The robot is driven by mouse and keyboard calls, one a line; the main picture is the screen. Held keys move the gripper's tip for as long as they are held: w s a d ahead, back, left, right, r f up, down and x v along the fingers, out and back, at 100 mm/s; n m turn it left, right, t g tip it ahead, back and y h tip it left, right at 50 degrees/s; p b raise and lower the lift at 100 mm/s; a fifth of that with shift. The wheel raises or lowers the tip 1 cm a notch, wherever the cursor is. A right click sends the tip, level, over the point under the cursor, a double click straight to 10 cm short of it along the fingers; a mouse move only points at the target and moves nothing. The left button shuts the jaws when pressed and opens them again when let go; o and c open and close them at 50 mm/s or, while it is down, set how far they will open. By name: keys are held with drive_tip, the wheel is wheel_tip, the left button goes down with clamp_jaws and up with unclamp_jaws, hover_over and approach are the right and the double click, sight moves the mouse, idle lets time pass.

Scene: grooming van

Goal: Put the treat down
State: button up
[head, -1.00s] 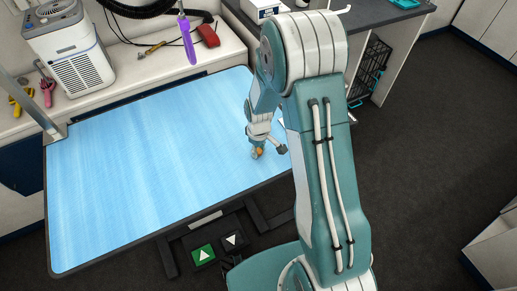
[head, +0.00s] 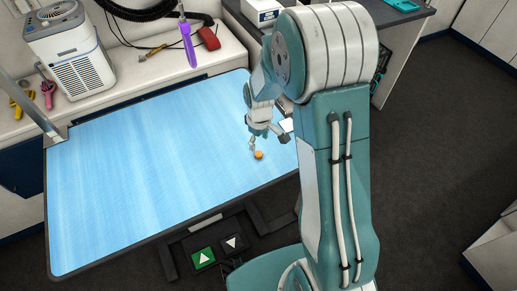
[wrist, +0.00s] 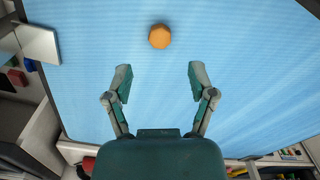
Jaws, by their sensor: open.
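The treat is a small orange, many-sided piece (head: 259,155) lying on the blue table top (head: 150,170), close to its right edge. In the wrist view the treat (wrist: 159,36) lies ahead of the fingertips, centred between them and apart from both. My gripper (head: 267,144) is just above the table beside the treat in the head view. In the wrist view my gripper (wrist: 160,82) has its two fingers spread wide with nothing between them. The table top also fills most of the wrist view (wrist: 250,60).
A white dryer unit (head: 67,50), a purple tool (head: 187,40) and a red item (head: 208,38) are on or above the back bench. Table pedals (head: 203,257) sit below the front edge. Most of the table top is bare.

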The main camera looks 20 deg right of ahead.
wheel_tip(320, 180, up, 6)
wheel_tip(320, 180, up, 12)
drive_tip(key=m+t, duration=0.2)
drive_tip(key=m, duration=0.1)
hover_over(259, 153)
drive_tip(key=s, duration=0.7)
drive_tip(key=s+r+m+t, duration=0.1)
drive_tip(key=s+r+m, duration=0.1)
drive_tip(key=s, duration=0.5)
drive_tip(key=s+r+m+t, duration=0.2)
drive_tip(key=s+r, duration=0.3)
drive_tip(key=s, duration=0.2)
drive_tip(key=shift+s+r+t, duration=0.15)
drive_tip(key=shift+r+t, duration=0.15)
